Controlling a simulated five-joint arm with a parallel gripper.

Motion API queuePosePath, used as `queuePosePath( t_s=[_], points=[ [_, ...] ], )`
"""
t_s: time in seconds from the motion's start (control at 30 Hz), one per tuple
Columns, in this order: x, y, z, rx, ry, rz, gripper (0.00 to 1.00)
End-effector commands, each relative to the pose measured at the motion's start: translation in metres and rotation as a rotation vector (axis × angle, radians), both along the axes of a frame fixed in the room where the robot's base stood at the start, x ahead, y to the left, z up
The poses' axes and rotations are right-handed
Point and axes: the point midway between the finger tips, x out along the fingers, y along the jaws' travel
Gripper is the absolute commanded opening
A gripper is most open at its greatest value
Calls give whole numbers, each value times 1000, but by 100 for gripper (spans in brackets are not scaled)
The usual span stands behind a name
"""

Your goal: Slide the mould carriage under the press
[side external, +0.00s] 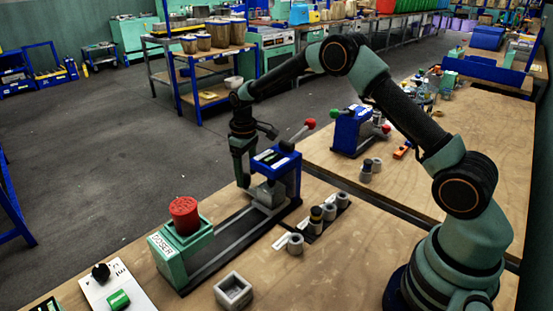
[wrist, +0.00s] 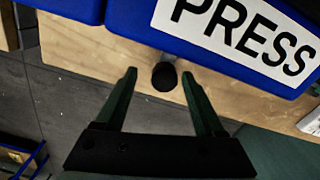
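The blue press (side external: 287,178) stands at the far end of a dark rail track (side external: 222,248), its lever raised to a red knob. A grey block, apparently the mould carriage (side external: 266,194), sits on the track at the press's front opening, partly hidden by the press. My gripper (side external: 243,183) points down just left of the press. In the wrist view, my gripper (wrist: 160,75) has its fingers apart, with a black round knob (wrist: 164,77) on a grey stem between them and gaps on both sides. The press's label (wrist: 240,35) fills the upper right there.
A green doser (side external: 172,259) with a red top stands at the track's near end. Grey cups (side external: 328,212) in a dark rack and a loose grey cup (side external: 295,244) stand right of the track. A square grey mould (side external: 233,291) lies in front. A second blue press (side external: 350,132) stands behind.

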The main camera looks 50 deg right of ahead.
Motion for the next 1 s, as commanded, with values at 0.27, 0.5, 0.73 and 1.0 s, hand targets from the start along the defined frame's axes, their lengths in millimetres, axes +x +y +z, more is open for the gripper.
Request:
queuePosePath(
  t_s=[0.27, 0.5, 0.73, 1.0],
  points=[
    [0, 1, 14, 0, 0, 1, 71],
    [1, 1, 61, 0, -4, 1, 71],
    [0, 0, 102, 0, -3, 0, 71],
    [0, 0, 121, 0, -1, 0, 71]
  ],
)
